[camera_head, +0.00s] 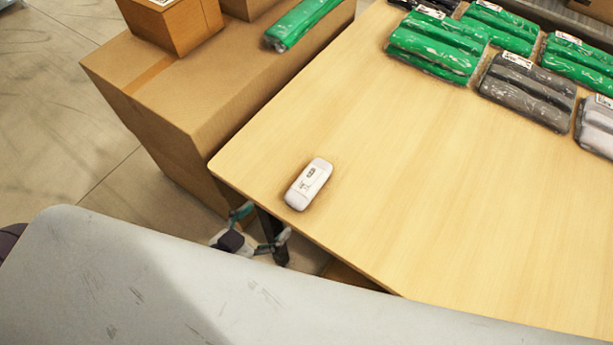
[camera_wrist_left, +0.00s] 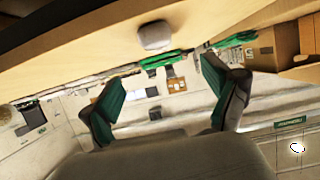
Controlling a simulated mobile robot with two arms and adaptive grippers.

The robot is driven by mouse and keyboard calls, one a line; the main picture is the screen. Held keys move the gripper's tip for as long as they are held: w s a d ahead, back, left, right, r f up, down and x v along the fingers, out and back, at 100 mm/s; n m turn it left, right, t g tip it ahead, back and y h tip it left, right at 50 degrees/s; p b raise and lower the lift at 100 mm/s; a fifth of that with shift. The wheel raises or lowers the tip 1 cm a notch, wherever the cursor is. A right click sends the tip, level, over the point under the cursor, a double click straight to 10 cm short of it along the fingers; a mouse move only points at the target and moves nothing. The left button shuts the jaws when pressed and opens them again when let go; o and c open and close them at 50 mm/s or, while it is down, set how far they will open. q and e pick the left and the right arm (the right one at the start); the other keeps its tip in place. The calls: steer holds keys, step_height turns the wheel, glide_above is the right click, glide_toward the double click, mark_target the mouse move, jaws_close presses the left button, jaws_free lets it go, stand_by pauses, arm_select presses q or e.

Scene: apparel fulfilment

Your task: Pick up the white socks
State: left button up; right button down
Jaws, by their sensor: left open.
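The white socks (camera_head: 309,184) appear as a small white bundle with a dark-printed label, lying alone near the wooden table's left corner. In the left wrist view a pale rounded shape, likely the same bundle (camera_wrist_left: 154,35), shows above and between the fingers. My left gripper (camera_head: 262,225) is open and empty, just off the table's front-left edge. It is apart from the socks, on their lower-left side. Its green-padded fingers are spread wide in the left wrist view (camera_wrist_left: 162,78). My right gripper is in neither view.
The wooden table (camera_head: 400,190) is clear around the socks. Plastic-wrapped green packs (camera_head: 436,46), a dark grey pack (camera_head: 527,90) and a pale pack (camera_head: 597,125) lie at the back right. A large cardboard box (camera_head: 190,95) stands left of the table, bearing a smaller box (camera_head: 180,25) and a green pack (camera_head: 300,22).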

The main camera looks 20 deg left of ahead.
mark_target(301, 193)
arm_select(q)
steer(key=x, duration=0.8)
steer(key=shift+s, duration=0.1)
steer(key=x, duration=0.3)
steer(key=f+p+x, duration=0.1)
steer(key=x, duration=0.1)
steer(key=shift+d+f, duration=0.15)
steer(key=shift+d, duration=0.05)
steer(key=c, duration=1.4)
steer(key=shift+o, duration=0.2)
